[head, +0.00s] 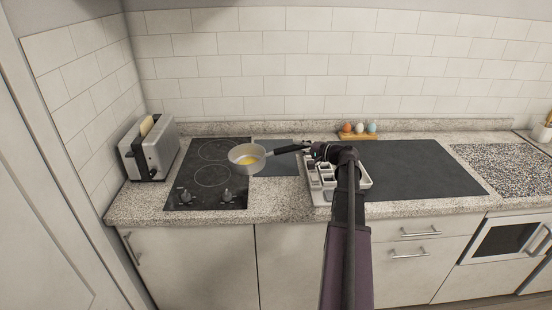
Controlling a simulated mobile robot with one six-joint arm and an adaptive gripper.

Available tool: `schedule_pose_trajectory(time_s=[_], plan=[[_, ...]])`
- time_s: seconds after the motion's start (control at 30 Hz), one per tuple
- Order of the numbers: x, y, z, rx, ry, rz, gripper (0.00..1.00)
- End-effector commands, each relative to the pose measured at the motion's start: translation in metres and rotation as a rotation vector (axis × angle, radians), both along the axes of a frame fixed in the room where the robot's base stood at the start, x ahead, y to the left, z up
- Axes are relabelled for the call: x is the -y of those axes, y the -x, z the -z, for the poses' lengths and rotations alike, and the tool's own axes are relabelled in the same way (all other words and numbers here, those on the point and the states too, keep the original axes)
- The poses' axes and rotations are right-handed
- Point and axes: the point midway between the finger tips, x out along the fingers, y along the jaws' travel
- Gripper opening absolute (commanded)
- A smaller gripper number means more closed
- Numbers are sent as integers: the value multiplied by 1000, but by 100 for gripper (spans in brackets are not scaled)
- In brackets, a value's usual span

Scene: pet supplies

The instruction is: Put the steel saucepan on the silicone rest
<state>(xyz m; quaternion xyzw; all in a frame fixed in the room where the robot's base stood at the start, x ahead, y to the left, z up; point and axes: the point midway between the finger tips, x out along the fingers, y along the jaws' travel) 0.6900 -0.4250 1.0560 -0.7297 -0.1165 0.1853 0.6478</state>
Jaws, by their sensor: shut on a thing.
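The steel saucepan (235,156) has a yellow content inside and a black handle (288,149) pointing right. My gripper (309,149) is shut on the far end of that handle. The pan appears over the right part of the black cooktop and the left edge of a flat blue-grey mat (280,166), which looks like the silicone rest. The pan and handle hide part of both. The pan looks roughly level; I cannot tell for sure how high it is above the surface. My arm hides part of the counter to the right of the mat.
The cooktop (185,183) has two knobs at its front. A toaster (152,153) with bread stands left. A compartmented light tray (318,193) is partly under my arm. Several eggs on a wooden holder (358,136) stand behind. A large dark mat (430,172) lies clear at right.

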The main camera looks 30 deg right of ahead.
Motion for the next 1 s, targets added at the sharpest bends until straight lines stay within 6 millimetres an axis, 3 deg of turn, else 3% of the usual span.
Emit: schedule_pose_trajectory(time_s=[0.6,0.8,1.0], plan=[[29,104,36,20,-26,385,0],[34,121,40,24,-30,449,0],[37,125,41,24,-31,466,0]])
